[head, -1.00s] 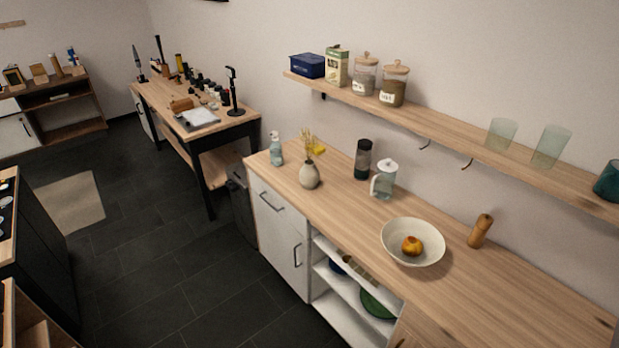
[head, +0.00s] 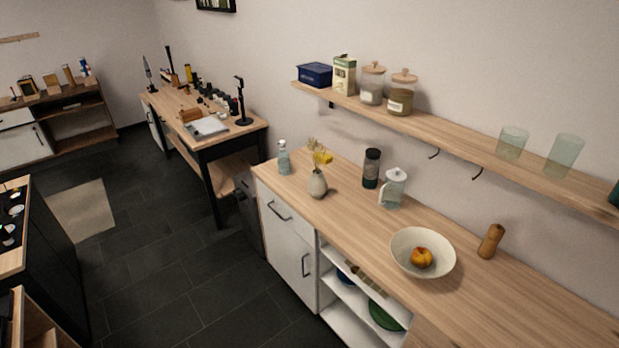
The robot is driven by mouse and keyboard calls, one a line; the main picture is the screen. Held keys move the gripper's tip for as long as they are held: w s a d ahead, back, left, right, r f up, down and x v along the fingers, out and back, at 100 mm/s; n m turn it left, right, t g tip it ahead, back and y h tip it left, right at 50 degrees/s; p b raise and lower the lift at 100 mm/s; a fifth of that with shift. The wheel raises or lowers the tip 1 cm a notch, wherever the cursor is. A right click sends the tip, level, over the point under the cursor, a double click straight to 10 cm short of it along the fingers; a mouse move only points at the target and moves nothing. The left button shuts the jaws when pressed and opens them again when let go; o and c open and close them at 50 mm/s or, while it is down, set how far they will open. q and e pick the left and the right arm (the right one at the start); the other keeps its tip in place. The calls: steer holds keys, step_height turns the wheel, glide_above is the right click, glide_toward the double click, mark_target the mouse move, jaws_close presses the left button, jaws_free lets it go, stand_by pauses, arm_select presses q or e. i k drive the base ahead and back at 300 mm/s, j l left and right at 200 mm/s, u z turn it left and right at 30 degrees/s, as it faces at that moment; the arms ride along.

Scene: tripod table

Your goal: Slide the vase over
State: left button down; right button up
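The vase (head: 317,184) is small, round and beige-grey, with dried stems and a yellow flower (head: 325,157) in it. It stands upright on the wooden counter (head: 360,222), towards its far left end. A soap bottle (head: 284,158) stands to its left, and a dark cylindrical grinder (head: 371,168) stands to its right near the wall. Neither of my grippers shows in the head view.
A glass jug (head: 394,188), a white bowl (head: 407,268) with a fruit and a wooden mill (head: 491,241) stand further right on the counter. A wall shelf (head: 450,130) with jars and glasses hangs above. Dark floor (head: 190,285) lies open to the left.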

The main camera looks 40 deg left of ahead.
mark_target(316, 184)
steer(key=i+j+z, duration=0.1)
steer(key=j+z, duration=0.2)
steer(key=j, duration=1.2)
steer(key=j+z, duration=0.25)
steer(key=j, duration=1.2)
